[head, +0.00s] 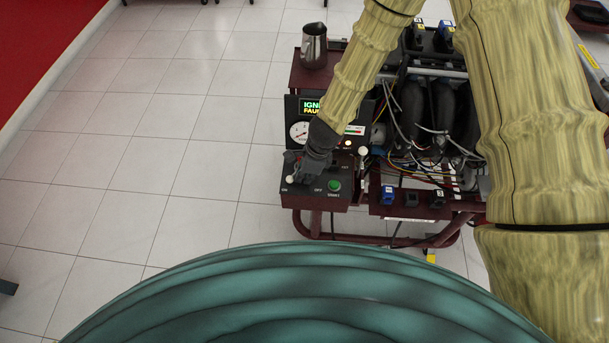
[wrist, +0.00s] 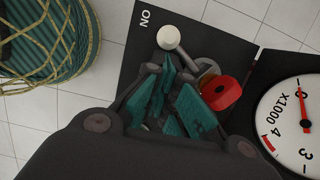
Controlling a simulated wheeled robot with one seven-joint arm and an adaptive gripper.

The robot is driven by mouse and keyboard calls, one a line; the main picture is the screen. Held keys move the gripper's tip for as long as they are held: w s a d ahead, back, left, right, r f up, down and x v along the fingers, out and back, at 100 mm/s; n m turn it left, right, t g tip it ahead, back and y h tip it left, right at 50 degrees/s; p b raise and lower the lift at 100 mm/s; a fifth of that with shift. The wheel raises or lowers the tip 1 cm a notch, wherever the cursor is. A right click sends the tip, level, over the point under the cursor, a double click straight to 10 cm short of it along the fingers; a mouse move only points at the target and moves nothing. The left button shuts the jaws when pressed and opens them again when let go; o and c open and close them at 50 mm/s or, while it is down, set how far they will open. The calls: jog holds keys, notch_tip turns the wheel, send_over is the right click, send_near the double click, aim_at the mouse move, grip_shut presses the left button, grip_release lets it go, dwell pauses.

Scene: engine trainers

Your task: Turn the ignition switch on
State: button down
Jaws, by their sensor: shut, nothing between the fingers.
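The ignition switch shows as a white ball knob (head: 290,179) at the left end of the dark control panel (head: 325,199), beside the ON label. The knob also shows in the wrist view (wrist: 168,37), just past my fingertips and near the ON lettering. The OFF label sits to its right in the head view. My gripper (head: 299,176) is over the panel, shut and empty, its teal-padded fingers (wrist: 176,75) close to the knob. I cannot tell whether they touch it.
A green START button (head: 334,185) is right of my gripper. A red part (wrist: 221,92) and a dial gauge (wrist: 297,118) are close by in the wrist view. A display (head: 312,108) reads IGN FAULT. A metal jug (head: 314,46) stands behind; engine hoses are right.

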jog(key=shift+r, duration=0.2)
jog(key=p+v, duration=0.8)
jog(key=v, duration=0.1)
jog(key=shift+d+r, duration=0.15)
jog(key=shift+r, duration=0.2)
dwell(0.4)
jog(key=s+d+f+n+h, duration=0.1)
jog(key=s+d+f+n, duration=0.2)
jog(key=s+d+n, duration=0.3)
jog(key=s+d+f+n+h, duration=0.1)
jog(key=s+d+f+n, duration=0.3)
jog(key=s, duration=0.8)
jog(key=s+d+f+n+b, duration=0.1)
jog(key=s+d+f+n, duration=0.2)
jog(key=s+d+n, duration=0.5)
jog(key=shift+s+d+f+n+h, duration=0.2)
jog(key=shift+s+f+n+h, duration=0.25)
jog(key=shift+s, duration=0.55)
